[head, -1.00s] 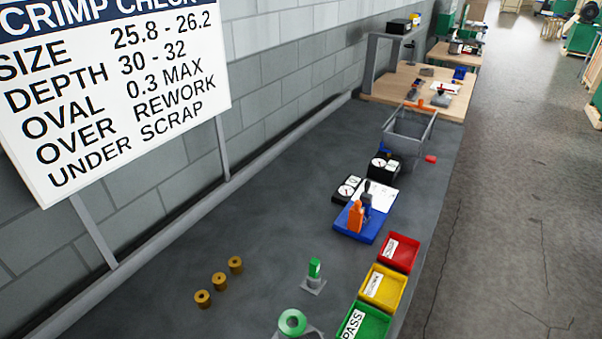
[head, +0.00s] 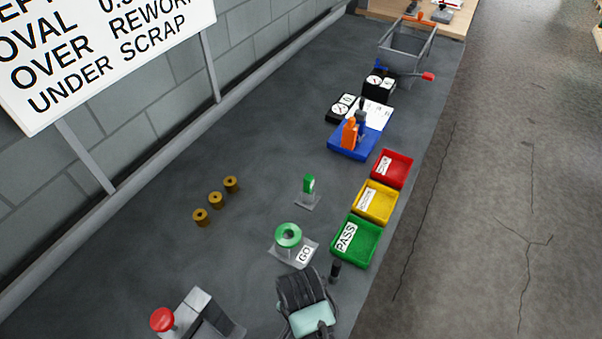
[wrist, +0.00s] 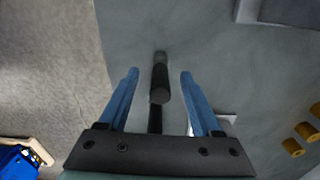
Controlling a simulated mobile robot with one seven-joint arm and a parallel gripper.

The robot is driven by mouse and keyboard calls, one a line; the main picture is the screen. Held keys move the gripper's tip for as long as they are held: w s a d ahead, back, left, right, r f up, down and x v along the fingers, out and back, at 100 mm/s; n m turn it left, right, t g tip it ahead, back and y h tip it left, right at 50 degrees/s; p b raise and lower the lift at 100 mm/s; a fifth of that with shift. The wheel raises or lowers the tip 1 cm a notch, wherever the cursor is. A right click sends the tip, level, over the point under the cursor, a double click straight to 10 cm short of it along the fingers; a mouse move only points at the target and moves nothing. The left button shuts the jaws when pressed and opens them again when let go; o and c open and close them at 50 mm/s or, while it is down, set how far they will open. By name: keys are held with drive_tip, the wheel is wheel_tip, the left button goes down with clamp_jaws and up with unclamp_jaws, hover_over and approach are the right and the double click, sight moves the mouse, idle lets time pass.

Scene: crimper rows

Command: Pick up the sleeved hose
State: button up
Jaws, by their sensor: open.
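The sleeved hose (wrist: 160,85) is a short dark cylinder with a greyish end in the wrist view. It lies between the two blue fingers of my gripper (wrist: 159,74), which are open with a gap on each side of it. I cannot tell how far below the fingertips it is. In the head view the hose (head: 336,271) shows as a small black piece near the bench's front edge, just below the green PASS tray (head: 354,260). My arm's dark and teal end is just left of it there, and the fingers are hidden.
Red (head: 391,168) and yellow (head: 375,203) trays line the bench edge. A green GO ring gauge (head: 288,235), a green-topped stand (head: 308,187) and brass rings (head: 215,200) stand left. A red-knobbed device (head: 163,320) is lower left.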

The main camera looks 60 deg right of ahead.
drive_tip(key=shift+f, duration=1)
clamp_jaws()
